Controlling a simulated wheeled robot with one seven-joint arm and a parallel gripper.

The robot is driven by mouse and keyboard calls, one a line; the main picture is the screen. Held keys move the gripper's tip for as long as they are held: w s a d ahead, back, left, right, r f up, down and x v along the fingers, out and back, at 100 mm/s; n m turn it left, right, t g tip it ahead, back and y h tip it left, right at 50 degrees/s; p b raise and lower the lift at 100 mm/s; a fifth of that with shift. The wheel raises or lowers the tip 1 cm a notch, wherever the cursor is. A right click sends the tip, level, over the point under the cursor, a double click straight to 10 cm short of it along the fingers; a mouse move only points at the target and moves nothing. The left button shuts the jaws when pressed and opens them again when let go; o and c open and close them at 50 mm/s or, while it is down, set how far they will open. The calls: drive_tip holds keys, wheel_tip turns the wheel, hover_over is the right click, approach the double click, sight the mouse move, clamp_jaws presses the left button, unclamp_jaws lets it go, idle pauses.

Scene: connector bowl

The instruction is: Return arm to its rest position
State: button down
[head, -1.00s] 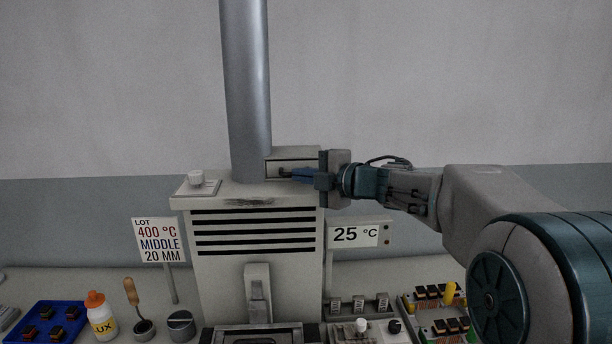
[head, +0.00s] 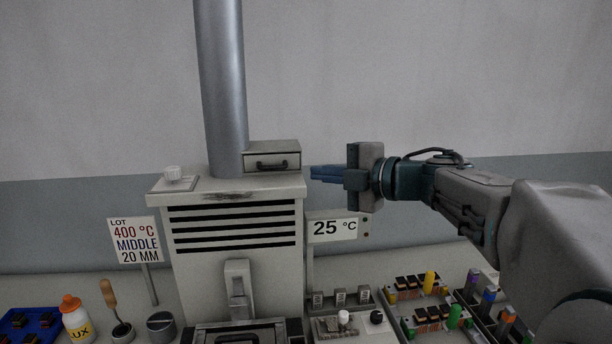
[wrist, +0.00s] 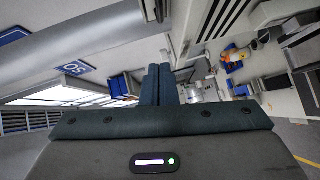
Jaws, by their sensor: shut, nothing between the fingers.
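My gripper (head: 328,173) is shut and empty, in mid-air to the right of a small grey drawer box (head: 272,157) on top of the pale machine (head: 235,190). Its blue fingers point left, a short gap away from the box. The drawer's dark handle is in plain view and its front looks closed. In the wrist view my gripper's fingers (wrist: 158,85) are together with nothing between them. My arm reaches in from the right side of the head view.
A thick metal pipe (head: 220,90) rises from the machine. A 25 °C sign (head: 334,229) stands below my gripper. A lot sign (head: 135,240), an orange-capped bottle (head: 76,322) and a blue tray (head: 22,322) are at left. Boards with components (head: 428,305) lie at right. Space above is clear.

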drive_tip(key=w+d+m+t+h, duration=0.2)
drive_tip(key=d+m+t+h, duration=0.6)
drive_tip(key=m, duration=0.4)
drive_tip(key=s+d+f+m+g+h, duration=0.4)
drive_tip(key=d+f+m+h, duration=0.1)
drive_tip(key=f+m+h, duration=0.15)
drive_tip(key=s+a+f+m+g+y, duration=0.1)
drive_tip(key=s+f+m+g, duration=0.3)
drive_tip(key=s+f, duration=0.5)
drive_tip(key=s+a+f+m+g, duration=0.4)
drive_tip(key=s+f+g, duration=0.2)
drive_tip(key=s+f, duration=0.3)
drive_tip(key=s, duration=0.2)
drive_tip(key=shift+s+f+g+y, duration=0.35)
drive_tip(key=shift+g, duration=0.05)
